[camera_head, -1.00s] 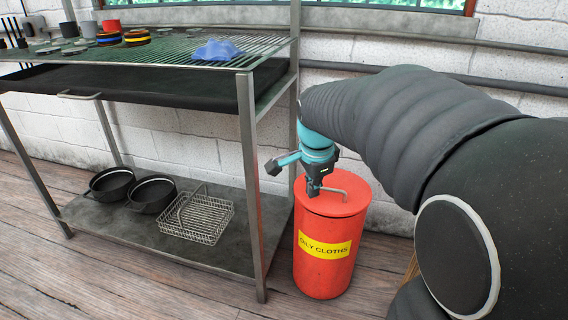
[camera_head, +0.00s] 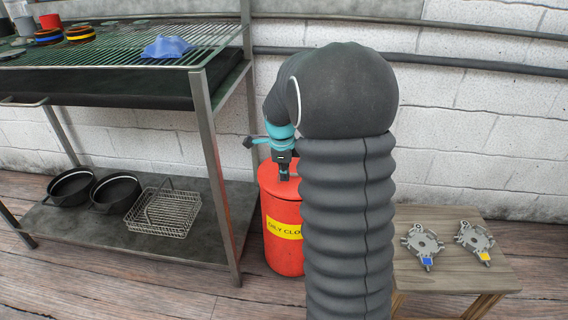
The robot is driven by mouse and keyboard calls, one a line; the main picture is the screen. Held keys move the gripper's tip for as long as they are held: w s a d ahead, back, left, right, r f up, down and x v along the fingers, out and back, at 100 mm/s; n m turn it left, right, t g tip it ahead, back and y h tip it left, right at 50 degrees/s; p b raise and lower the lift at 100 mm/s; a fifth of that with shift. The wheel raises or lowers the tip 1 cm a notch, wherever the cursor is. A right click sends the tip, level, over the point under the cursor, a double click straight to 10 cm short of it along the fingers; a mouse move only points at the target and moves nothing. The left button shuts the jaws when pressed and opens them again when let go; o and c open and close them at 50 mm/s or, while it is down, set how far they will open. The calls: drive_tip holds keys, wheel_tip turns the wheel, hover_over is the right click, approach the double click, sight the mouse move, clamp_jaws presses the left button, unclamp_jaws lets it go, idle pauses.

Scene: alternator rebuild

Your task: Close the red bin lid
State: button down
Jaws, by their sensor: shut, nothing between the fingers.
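The red bin (camera_head: 284,245) stands on the floor beside the metal rack, with a yellow label reading "OILY CLO", the rest cut off by my arm. Its red lid (camera_head: 268,178) lies flat on top and looks down on the rim; my arm hides its right part and the lid's handle. My gripper (camera_head: 284,179) is shut and empty, pointing down at the lid's top. Whether the fingertips touch the lid, I cannot tell.
The metal rack (camera_head: 212,150) stands close on the left, with a blue cloth (camera_head: 167,46) on its upper grid. Its lower shelf holds two black pans and a wire basket (camera_head: 163,212). A low wooden table (camera_head: 445,270) with two metal parts stands at right.

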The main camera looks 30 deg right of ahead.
sight(286, 196)
drive_tip(key=f, duration=0.7)
drive_tip(key=shift+w+d, duration=0.35)
drive_tip(key=shift+d, duration=0.05)
wheel_tip(286, 196, down, 2)
drive_tip(key=shift+s+a+b, duration=0.1)
drive_tip(key=shift+b, duration=0.9)
drive_tip(key=shift+s, duration=0.1)
drive_tip(key=shift+f, duration=0.1)
